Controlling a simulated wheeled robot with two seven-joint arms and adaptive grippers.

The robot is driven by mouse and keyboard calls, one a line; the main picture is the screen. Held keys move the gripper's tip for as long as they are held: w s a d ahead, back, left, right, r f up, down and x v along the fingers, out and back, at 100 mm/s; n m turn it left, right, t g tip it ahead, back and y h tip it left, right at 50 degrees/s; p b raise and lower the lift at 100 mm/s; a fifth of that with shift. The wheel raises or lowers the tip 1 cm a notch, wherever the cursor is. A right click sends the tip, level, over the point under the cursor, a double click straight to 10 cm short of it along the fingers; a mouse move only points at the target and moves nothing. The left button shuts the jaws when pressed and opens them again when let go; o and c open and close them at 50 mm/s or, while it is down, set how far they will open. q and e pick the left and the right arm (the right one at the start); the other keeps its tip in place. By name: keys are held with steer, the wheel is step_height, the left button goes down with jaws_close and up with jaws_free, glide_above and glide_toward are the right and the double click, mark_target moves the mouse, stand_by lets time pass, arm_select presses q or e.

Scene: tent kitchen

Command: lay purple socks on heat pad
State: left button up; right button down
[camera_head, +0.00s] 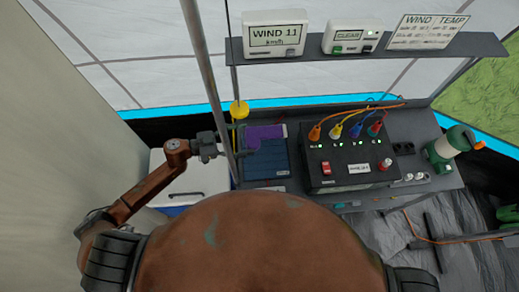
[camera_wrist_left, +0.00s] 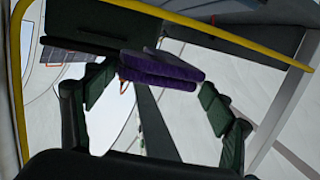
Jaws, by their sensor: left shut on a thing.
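The folded purple socks (camera_head: 264,132) are at my left gripper (camera_head: 238,140), over the upper part of the dark blue heat pad (camera_head: 268,165) in the head view. In the left wrist view the purple socks (camera_wrist_left: 160,72) sit between the two dark fingers of my left gripper (camera_wrist_left: 158,98), which is shut on them. I cannot tell whether the socks touch the pad. The socks hide part of the pad's upper end. My right gripper is not in view.
A black control box (camera_head: 345,162) with coloured plugs stands right of the pad. A grey pole (camera_head: 208,75) and a yellow knob (camera_head: 239,110) stand close to my left gripper. A white cooler (camera_head: 190,185) is at the left, a green canister (camera_head: 450,150) at the right. A shelf (camera_head: 375,52) hangs above.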

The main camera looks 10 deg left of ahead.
arm_select(q)
step_height(320, 180, down, 4)
steer(key=shift+w+f+b, duration=0.1)
steer(key=shift+f+b, duration=0.05)
steer(key=shift+b, duration=0.25)
step_height(320, 180, down, 3)
steer(key=shift+f+b, duration=0.15)
steer(key=shift+b, duration=0.3)
steer(key=o, duration=1.2)
steer(key=shift+c, duration=0.2)
steer(key=v, duration=0.7)
steer(key=shift+a, duration=0.2)
